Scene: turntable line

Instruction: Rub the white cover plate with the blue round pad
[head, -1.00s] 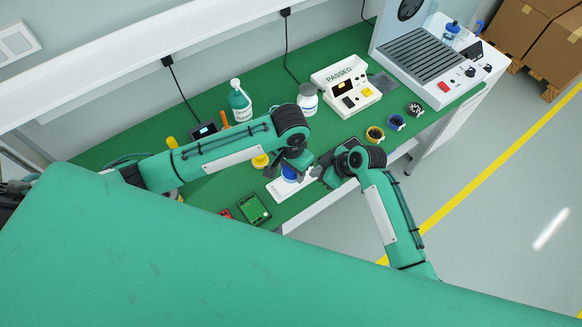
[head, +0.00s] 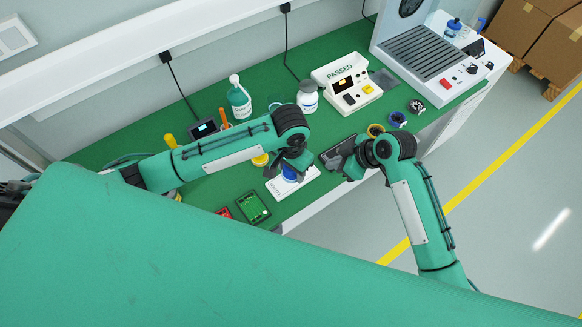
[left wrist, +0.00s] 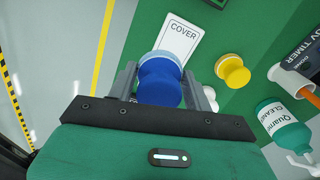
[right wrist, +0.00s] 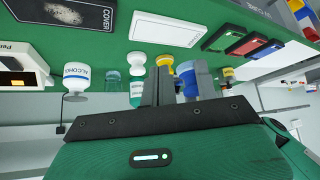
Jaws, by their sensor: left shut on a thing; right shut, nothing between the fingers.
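The white cover plate (head: 307,181) lies on the green bench, and its word COVER shows in the left wrist view (left wrist: 182,37). My left gripper (head: 289,170) is shut on the blue round pad (left wrist: 158,84), a waisted piece with a paler blue far disc. The pad is over the plate in the head view; I cannot tell whether it touches it. The right wrist view also shows the white plate (right wrist: 168,29) and the blue pad (right wrist: 190,78). My right gripper (head: 347,168) is shut and empty, right of the plate.
A dark cover plate (right wrist: 62,14) with a pale smudge lies near my right gripper. A yellow round pad (left wrist: 233,70) stands beside the white plate. Bottles (head: 239,98), a white PASSED device (head: 346,82) and a green circuit board (head: 253,207) are around.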

